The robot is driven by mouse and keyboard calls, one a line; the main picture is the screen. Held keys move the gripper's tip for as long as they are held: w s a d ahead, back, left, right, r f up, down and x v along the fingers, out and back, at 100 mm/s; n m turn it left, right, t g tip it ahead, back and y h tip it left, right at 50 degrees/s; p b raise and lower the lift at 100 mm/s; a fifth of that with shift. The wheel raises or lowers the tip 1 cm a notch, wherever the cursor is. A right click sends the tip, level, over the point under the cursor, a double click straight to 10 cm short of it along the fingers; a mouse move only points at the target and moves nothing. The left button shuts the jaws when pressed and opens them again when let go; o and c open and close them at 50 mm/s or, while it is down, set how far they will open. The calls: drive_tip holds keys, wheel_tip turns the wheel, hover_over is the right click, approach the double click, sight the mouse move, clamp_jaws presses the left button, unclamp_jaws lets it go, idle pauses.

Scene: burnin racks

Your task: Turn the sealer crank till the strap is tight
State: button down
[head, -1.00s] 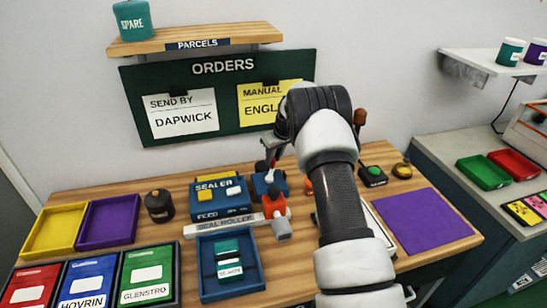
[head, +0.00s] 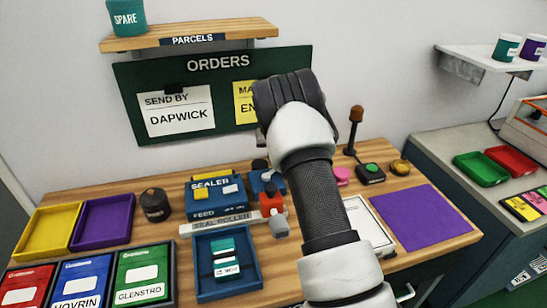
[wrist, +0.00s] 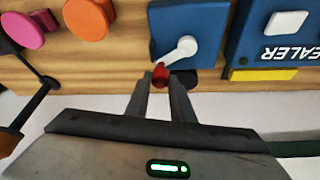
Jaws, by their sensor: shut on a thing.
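The blue sealer (head: 217,194) stands at the middle of the wooden bench. Its blue crank box (head: 254,184) is beside it, partly behind my arm. In the wrist view the crank box (wrist: 205,18) carries a white crank arm (wrist: 180,50) ending in a red knob (wrist: 161,74). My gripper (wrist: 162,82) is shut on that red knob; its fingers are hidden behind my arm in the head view. A blue tray (head: 229,291) in front holds a teal packet (head: 224,257) with a dark band. I cannot tell how tight any strap is.
A red-and-grey fitting (head: 271,205) stands just right of the seal roller (head: 222,219). Pink (wrist: 25,28) and orange (wrist: 90,15) round knobs are near the crank. A brown-topped lever (head: 355,115) rises at the back. A purple mat (head: 415,225) lies clear at right.

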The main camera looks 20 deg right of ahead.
drive_tip(key=shift+s+d+m+g+h, duration=0.15)
drive_tip(key=shift+s+m+h, duration=0.25)
drive_tip(key=shift+m, duration=0.7)
drive_tip(key=shift+s+d+m+g+h, duration=0.1)
drive_tip(key=shift+s+m+g+h, duration=0.3)
drive_tip(key=shift+m, duration=0.7)
drive_tip(key=shift+s, duration=0.1)
drive_tip(key=c, duration=1.5)
unclamp_jaws()
drive_tip(key=shift+c, duration=0.2)
drive_tip(key=v, duration=1.7)
drive_tip(key=shift+s, duration=0.3)
drive_tip(key=shift+r, duration=0.25)
